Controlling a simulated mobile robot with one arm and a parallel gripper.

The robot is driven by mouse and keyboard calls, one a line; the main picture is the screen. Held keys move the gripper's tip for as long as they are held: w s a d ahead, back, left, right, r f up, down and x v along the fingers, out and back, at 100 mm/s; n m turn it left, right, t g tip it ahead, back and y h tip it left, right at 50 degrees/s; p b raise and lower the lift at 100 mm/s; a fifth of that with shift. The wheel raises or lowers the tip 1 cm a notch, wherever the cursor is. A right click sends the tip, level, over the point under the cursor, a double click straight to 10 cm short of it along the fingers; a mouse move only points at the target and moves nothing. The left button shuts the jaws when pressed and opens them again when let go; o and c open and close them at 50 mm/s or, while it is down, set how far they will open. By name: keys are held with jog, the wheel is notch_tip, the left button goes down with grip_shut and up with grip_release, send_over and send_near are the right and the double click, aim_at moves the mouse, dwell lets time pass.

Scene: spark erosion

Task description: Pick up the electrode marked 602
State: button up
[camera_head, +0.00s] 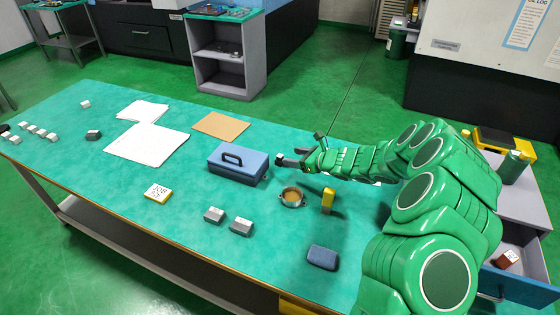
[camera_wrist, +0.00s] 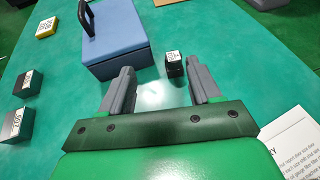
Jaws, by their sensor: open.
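A small dark electrode block (camera_wrist: 174,68) with a white label stands on the green bench in the wrist view. Its label is too small to read surely. My gripper (camera_wrist: 160,68) is open and empty, with its two fingers reaching toward the block. The block shows between the fingertips, closer to the right finger. In the head view my gripper (camera_head: 299,150) is low over the bench beside the blue box. I cannot make out the block clearly there. Two other grey labelled blocks (camera_head: 213,215) (camera_head: 241,226) stand nearer the front edge; their marks are unclear in that view.
The blue handled box (camera_head: 238,162) stands close to my gripper, also in the wrist view (camera_wrist: 118,40). A round tin (camera_head: 292,197), a yellow upright piece (camera_head: 328,199) and a dark blue pouch (camera_head: 322,257) are nearby. A yellow job block (camera_head: 158,192) and papers (camera_head: 147,144) lie left.

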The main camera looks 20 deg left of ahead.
aim_at(280, 160)
jog(key=f, duration=0.1)
jog(key=w+f, duration=0.1)
jog(key=f+m, duration=0.1)
jog(key=shift+w+d+t+h, duration=0.15)
jog(key=shift+d+t+h, duration=0.15)
jog(key=shift+x, duration=3.85)
jog(key=shift+r, duration=0.2)
grip_shut()
